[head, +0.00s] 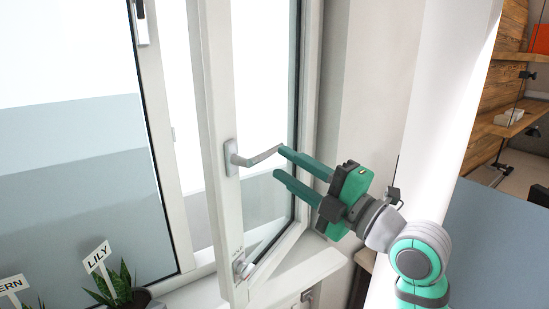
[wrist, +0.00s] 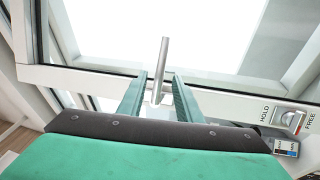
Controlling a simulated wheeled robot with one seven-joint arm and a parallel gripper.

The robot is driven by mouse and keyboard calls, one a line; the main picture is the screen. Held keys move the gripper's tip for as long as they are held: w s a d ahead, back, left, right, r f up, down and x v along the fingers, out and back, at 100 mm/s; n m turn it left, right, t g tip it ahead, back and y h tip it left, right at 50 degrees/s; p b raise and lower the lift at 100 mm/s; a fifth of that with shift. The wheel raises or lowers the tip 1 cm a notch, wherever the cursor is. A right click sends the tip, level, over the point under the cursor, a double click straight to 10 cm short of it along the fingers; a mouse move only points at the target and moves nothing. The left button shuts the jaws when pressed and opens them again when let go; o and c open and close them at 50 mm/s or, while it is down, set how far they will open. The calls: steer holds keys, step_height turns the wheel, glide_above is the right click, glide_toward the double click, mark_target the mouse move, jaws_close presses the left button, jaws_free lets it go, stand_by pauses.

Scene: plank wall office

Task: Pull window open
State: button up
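The white window sash (head: 220,200) stands ajar, swung inward from the fixed frame (head: 160,130), with a gap at its left edge. Its grey lever handle (head: 262,158) points right in the head view. In the wrist view the handle (wrist: 163,70) shows as a bar in the gap between my two fingers, with space on both sides. My gripper (head: 280,162) is open, its green fingertips close to the handle's free end. I cannot tell whether a finger touches it. The gripper's fingers also show in the wrist view (wrist: 159,90).
Potted plants, one with a LILY label (head: 98,257), stand at the lower left by the window. A HOLD/FREE latch (wrist: 288,119) is on the sash in the wrist view. A white curtain (head: 440,90) hangs right of the window, with wooden shelves (head: 500,122) beyond.

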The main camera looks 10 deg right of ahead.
steer(key=shift+v, duration=2.5)
